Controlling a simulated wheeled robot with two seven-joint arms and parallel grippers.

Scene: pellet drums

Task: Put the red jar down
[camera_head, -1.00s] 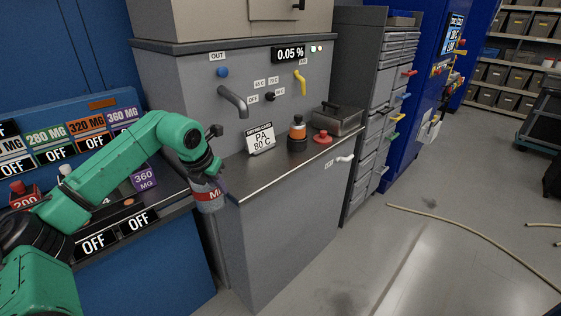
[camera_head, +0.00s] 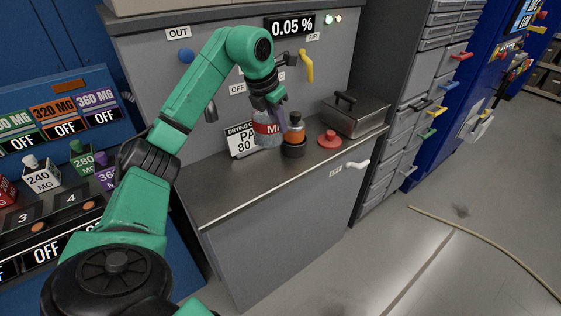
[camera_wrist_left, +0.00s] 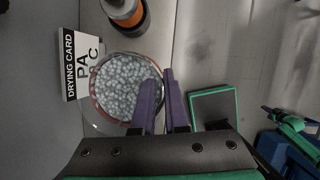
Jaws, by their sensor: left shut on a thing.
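The red jar (camera_head: 267,131) is clear with a red label band and grey pellets inside; it also shows from above in the left wrist view (camera_wrist_left: 122,88). My left gripper (camera_head: 274,108) is shut on its wall at the right side of the rim, with purple fingers (camera_wrist_left: 163,100) in the wrist view. The jar is over the grey counter (camera_head: 225,190), in front of the drying card (camera_head: 240,141) and left of an orange-and-black bottle (camera_head: 294,137). I cannot tell whether its base touches the counter. My right gripper is not in view.
A red knob (camera_head: 329,139) and a lidded metal box (camera_head: 354,115) stand further right on the counter. A yellow air lever (camera_head: 306,66) sticks out from the panel behind. The counter's front left is bare. Several coloured-cap containers stand at the left station.

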